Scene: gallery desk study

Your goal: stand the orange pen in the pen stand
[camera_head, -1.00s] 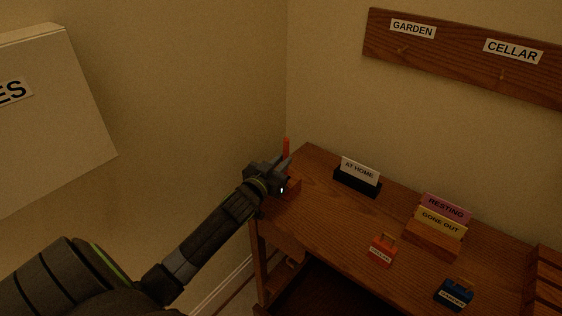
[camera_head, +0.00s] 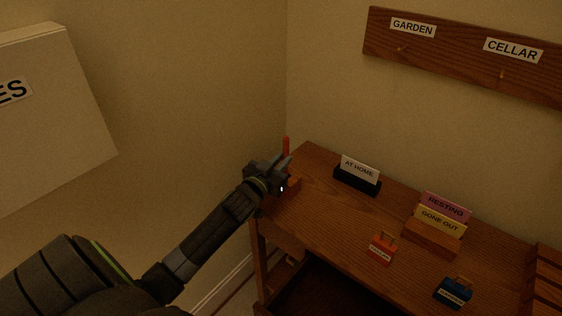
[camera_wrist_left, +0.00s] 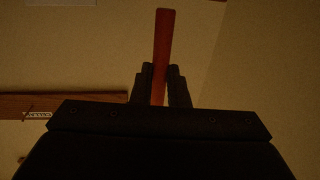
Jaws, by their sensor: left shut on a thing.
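The orange pen (camera_head: 286,147) is upright at the desk's far left corner, its top showing above my left gripper (camera_head: 287,168). In the left wrist view the pen (camera_wrist_left: 163,50) stands between the two fingers of my left gripper (camera_wrist_left: 161,82), which is shut on it. A brown wooden block (camera_head: 294,185), which looks like the pen stand, shows in part just beside and below the gripper. The gripper hides the pen's lower end, so I cannot tell whether it is inside the stand. My right gripper is not in view.
On the desk (camera_head: 330,222) are a black holder with an AT HOME card (camera_head: 359,170), a wooden holder (camera_head: 432,240) with RESTING and GONE OUT cards, a red padlock-like tag (camera_head: 381,250) and a blue one (camera_head: 454,293). Walls close in behind the left corner.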

